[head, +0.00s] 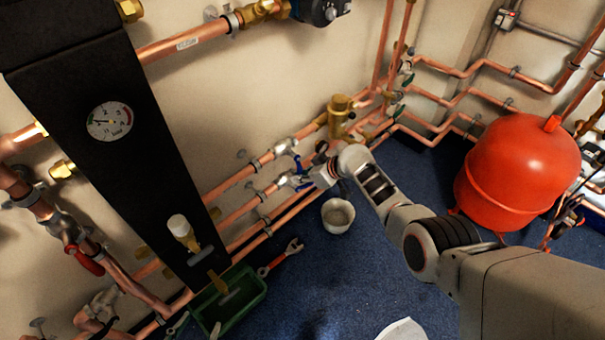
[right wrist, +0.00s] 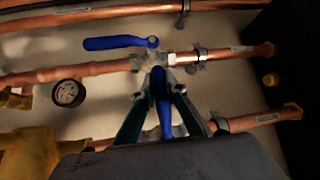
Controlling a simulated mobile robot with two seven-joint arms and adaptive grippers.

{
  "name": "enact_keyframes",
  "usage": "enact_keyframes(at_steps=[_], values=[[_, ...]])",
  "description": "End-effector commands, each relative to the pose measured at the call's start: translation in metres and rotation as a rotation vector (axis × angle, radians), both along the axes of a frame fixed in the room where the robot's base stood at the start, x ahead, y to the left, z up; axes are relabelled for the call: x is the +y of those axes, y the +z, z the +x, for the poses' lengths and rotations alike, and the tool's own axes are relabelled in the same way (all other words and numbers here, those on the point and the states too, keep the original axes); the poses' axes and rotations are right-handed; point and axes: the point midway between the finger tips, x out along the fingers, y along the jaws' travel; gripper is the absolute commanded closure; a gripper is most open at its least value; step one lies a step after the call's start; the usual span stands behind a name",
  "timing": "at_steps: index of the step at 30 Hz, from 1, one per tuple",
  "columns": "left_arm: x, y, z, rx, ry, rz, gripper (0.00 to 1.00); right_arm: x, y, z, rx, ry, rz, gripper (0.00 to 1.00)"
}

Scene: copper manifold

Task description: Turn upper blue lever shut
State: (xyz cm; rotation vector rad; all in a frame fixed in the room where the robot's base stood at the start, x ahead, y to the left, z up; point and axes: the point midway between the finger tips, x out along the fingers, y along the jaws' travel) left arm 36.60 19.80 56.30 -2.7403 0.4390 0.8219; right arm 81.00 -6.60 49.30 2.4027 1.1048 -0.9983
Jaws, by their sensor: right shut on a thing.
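The upper blue lever (head: 298,163) hangs from its silver valve (head: 285,147) on the upper copper pipe in the head view, across the pipe. My right gripper (head: 308,174) is at this lever. In the right wrist view the blue lever (right wrist: 162,100) stands between the two fingers of my right gripper (right wrist: 160,106), which is shut on it. The lower blue lever (head: 303,186) is just below the gripper. It also shows in the right wrist view (right wrist: 112,43), lying roughly along its pipe and apart from the fingers. My left gripper is not in view.
A black cabinet (head: 95,85) with a gauge stands left of the valves. A white bucket (head: 338,216), a red-handled wrench (head: 280,257) and a green tray (head: 228,305) are on the blue floor. A red tank (head: 515,165) stands at right. Copper pipes run close around the gripper.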

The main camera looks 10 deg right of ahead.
Motion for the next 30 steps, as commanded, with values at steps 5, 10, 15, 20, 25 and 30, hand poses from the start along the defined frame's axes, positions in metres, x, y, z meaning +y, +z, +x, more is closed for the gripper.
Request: enact_keyframes(at_steps=[5, 10, 15, 20, 25, 30], values=[[-0.0008, -0.0024, -0.0016, 0.005, -0.002, -0.001, 0.60, 0.0035, -0.0014, -0.0028, 0.028, -0.001, 0.035, 1.00], [-0.0012, 0.0006, 0.0004, -0.002, -0.003, -0.003, 0.60, 0.0056, -0.0005, -0.0037, 0.036, -0.001, 0.047, 1.00], [-0.0014, 0.0024, 0.0016, -0.005, -0.003, -0.003, 0.60, 0.0069, -0.0005, -0.0046, 0.038, 0.001, 0.048, 1.00], [-0.0015, 0.0019, 0.0014, -0.005, -0.003, -0.003, 0.60, 0.0080, -0.0009, -0.0053, 0.039, 0.002, 0.049, 0.82], [-0.0016, -0.0003, 0.0005, -0.001, -0.004, -0.002, 0.60, 0.0067, -0.0007, -0.0045, 0.037, 0.001, 0.045, 0.70], [-0.0016, -0.0027, -0.0003, 0.003, -0.005, 0.000, 0.60, 0.0048, -0.0002, -0.0034, 0.035, 0.001, 0.043, 0.70]])
